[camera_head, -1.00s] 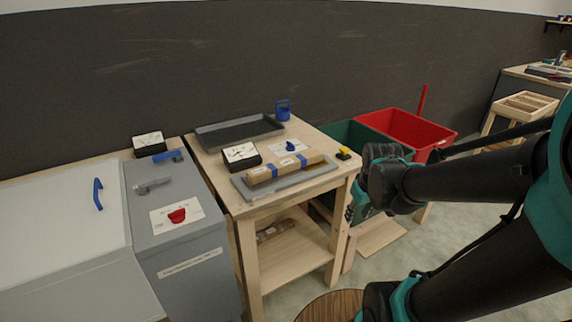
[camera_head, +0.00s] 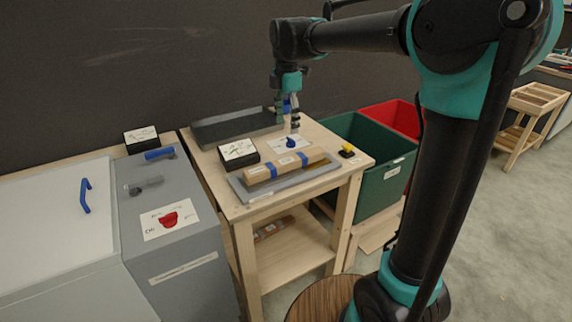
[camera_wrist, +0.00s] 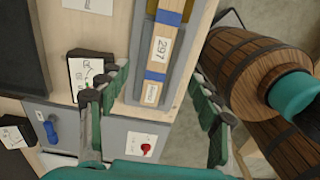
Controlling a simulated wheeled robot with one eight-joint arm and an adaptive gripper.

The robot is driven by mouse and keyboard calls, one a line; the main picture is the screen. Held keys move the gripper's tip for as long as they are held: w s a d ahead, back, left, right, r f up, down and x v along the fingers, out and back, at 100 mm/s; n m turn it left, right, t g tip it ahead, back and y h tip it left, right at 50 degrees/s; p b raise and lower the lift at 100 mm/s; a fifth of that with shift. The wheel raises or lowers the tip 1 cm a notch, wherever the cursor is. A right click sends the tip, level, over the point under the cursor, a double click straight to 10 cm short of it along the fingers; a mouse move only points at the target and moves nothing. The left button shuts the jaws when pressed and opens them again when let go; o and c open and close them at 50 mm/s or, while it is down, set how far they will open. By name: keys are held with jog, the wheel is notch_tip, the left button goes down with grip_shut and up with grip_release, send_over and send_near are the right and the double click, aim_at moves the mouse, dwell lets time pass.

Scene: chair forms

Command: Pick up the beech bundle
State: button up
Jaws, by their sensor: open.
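The light wooden bundle (camera_head: 285,166) with blue bands lies along a grey tray (camera_head: 240,189) on the wooden table's front part. In the wrist view the bundle (camera_wrist: 160,49), with a label reading 297, stands above and between the finger ends, with the tray (camera_wrist: 135,108) around it. My gripper (camera_head: 288,115) is open and empty, raised above the back right part of the table, behind the bundle and apart from it. It also shows in the wrist view (camera_wrist: 160,85). A darker bundle (camera_head: 275,228) with a band lies on the lower shelf.
A black-framed card (camera_head: 238,152) and a blue knob on a white card (camera_head: 291,143) sit beside the tray. A dark tray (camera_head: 235,127) is at the back. A yellow-black item (camera_head: 347,151) is at the right edge. Green (camera_head: 378,180) and red (camera_head: 395,118) bins stand right.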

send_over(286, 160)
jog(key=f, duration=0.8)
jog(key=shift+w+d+f, duration=0.1)
jog(key=shift+w+f, duration=0.1)
jog(key=shift+f, duration=0.2)
jog(key=shift+s+f, duration=0.2)
jog(key=shift+f, duration=2.65)
jog(key=shift+c, duration=0.3)
grip_shut()
